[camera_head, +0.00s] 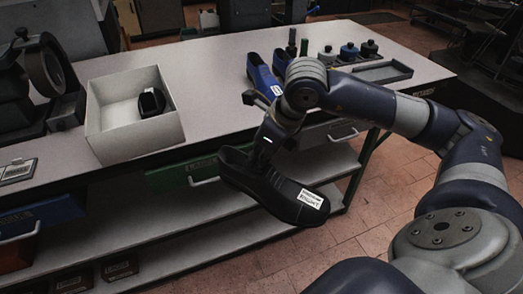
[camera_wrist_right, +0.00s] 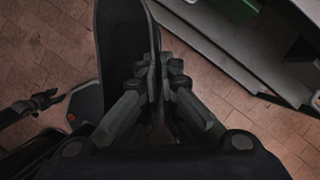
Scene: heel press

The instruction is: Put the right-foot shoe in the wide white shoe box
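The black shoe (camera_head: 280,190) has a white label near its toe and hangs in front of the table's front edge, toe to the lower right. My right gripper (camera_head: 264,150) is shut on its upper rim. In the right wrist view the shoe (camera_wrist_right: 122,40) runs up from between the fingers (camera_wrist_right: 157,85). I cannot tell from its shape which foot it fits. The wide white shoe box (camera_head: 132,143) stands open on the table at left. A small dark object (camera_head: 151,102) with a pale edge shows inside it. A dark shape (camera_wrist_right: 35,104) at the wrist view's left may be my left gripper.
Blue shoes (camera_head: 262,76) stand on the table (camera_head: 215,62) beyond my right arm. Several small bottles (camera_head: 348,52) and a grey tray (camera_head: 382,72) are at the back right. A black machine (camera_head: 48,75) stands left of the box. The tabletop between box and blue shoes is clear.

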